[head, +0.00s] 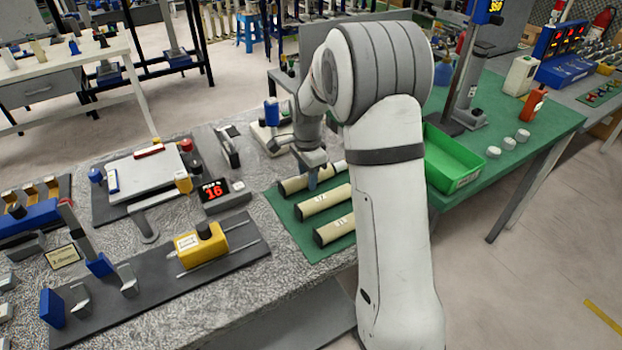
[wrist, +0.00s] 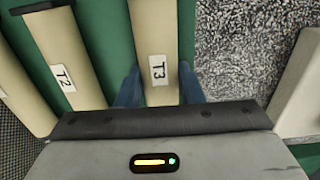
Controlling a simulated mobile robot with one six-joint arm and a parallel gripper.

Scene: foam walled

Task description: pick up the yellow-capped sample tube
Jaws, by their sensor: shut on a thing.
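Three cream tubes lie side by side on a green mat (head: 291,220). The farthest is labelled T3 (wrist: 153,30); it shows partly in the head view (head: 290,186). T2 (head: 323,203) and a third tube (head: 335,228) lie nearer; T2 also shows in the wrist view (wrist: 58,50). Dark ends show on the tubes' left in the head view; I see no yellow cap. My gripper (head: 314,176) is down over T3, with its blue fingers (wrist: 160,90) on both sides, shut on it. T3 seems to be at mat level. Part of T3 is hidden under my gripper.
A green bin (head: 455,160) stands right on the green table, behind my arm. A red "16" display (head: 214,191) and a yellow block device (head: 201,246) are left of the mat. The grey speckled bench has a bare strip in front of the mat.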

